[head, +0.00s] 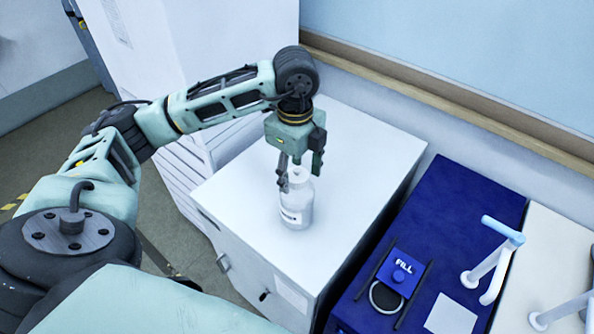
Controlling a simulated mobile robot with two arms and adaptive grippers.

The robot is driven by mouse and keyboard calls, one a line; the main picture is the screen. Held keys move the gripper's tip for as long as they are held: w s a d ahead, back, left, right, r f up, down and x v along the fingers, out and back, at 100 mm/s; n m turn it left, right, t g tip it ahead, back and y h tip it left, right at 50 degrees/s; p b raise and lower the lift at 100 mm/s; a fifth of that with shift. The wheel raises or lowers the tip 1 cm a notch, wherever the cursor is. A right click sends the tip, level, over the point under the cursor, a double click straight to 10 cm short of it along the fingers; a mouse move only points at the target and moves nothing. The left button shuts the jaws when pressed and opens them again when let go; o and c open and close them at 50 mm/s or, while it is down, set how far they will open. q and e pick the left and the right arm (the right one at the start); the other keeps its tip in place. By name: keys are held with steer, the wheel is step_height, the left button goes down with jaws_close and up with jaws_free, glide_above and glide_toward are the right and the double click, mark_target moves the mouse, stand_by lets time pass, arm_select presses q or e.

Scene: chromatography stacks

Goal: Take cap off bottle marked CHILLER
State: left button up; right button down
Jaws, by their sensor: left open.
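A white bottle (297,211) with a dark-lettered label stands upright on top of a white cabinet (340,170). The lettering is too small to read with certainty. My left gripper (299,178) points down over the top of the bottle, with its fingers open around or just beside the bottle's upper part. The fingers partly hide the white top of the bottle, and I cannot tell whether they touch it. My right gripper is not in view.
A blue unit (465,215) with a small block marked FILL (402,272) stands to the right. White handles (493,265) rise near the right edge. A taller white cabinet (180,50) stands behind on the left. The white cabinet top around the bottle is clear.

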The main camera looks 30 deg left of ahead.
arm_select(q)
steer(key=shift+f, duration=0.25)
steer(key=c, duration=0.9)
steer(key=shift+r, duration=0.1)
